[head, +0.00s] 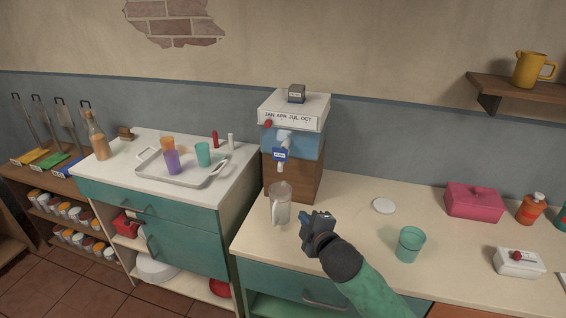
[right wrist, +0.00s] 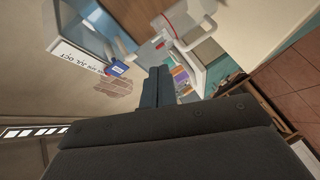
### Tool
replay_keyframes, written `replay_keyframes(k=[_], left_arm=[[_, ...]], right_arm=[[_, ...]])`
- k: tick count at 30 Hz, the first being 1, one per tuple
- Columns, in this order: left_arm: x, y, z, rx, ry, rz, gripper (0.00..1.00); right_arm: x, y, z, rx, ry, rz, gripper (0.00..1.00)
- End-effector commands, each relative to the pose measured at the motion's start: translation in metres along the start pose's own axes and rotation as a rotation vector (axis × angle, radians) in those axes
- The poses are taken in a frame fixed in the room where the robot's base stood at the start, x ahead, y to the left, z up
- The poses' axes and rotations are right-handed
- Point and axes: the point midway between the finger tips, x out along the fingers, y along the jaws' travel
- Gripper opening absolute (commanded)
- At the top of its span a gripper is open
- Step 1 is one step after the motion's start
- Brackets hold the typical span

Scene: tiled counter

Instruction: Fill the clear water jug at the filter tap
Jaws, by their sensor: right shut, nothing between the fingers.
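The clear water jug (head: 281,207) stands upright on the counter below the filter tap (head: 281,165), in front of the wooden base of the water filter (head: 292,142). The jug looks pale and see-through; I cannot tell whether water is in it. It also shows in the right wrist view (right wrist: 190,38), near the top. My right gripper (head: 311,222) is shut and empty, just right of the jug and apart from it. In the right wrist view its dark fingers (right wrist: 158,88) lie together. The blue tag at the tap (right wrist: 119,69) shows there too. My left gripper is not in view.
A teal cup (head: 410,245), a white disc (head: 383,206), a pink box (head: 474,201) and a white butter dish (head: 518,262) stand right on the counter (head: 345,195). A tray (head: 213,177) with cups sits on the left cabinet. A gap separates the two counters.

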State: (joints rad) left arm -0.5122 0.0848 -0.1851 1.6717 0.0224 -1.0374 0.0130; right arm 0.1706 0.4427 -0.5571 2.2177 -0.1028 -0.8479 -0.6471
Motion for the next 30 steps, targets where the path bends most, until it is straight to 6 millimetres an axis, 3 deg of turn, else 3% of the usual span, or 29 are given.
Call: replay_keyframes(k=[1,6,12,30], left_arm=[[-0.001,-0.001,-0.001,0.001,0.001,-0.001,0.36],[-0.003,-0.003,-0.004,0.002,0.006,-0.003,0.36],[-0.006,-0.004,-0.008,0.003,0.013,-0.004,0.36],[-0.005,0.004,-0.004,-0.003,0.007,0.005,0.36]], right_arm=[[0.003,0.015,-0.007,-0.050,0.026,0.028,0.00],[0.009,0.050,-0.030,-0.205,0.100,0.108,0.00],[0.012,0.076,-0.047,-0.328,0.153,0.172,0.00],[0.014,0.086,-0.053,-0.371,0.170,0.194,0.00]])
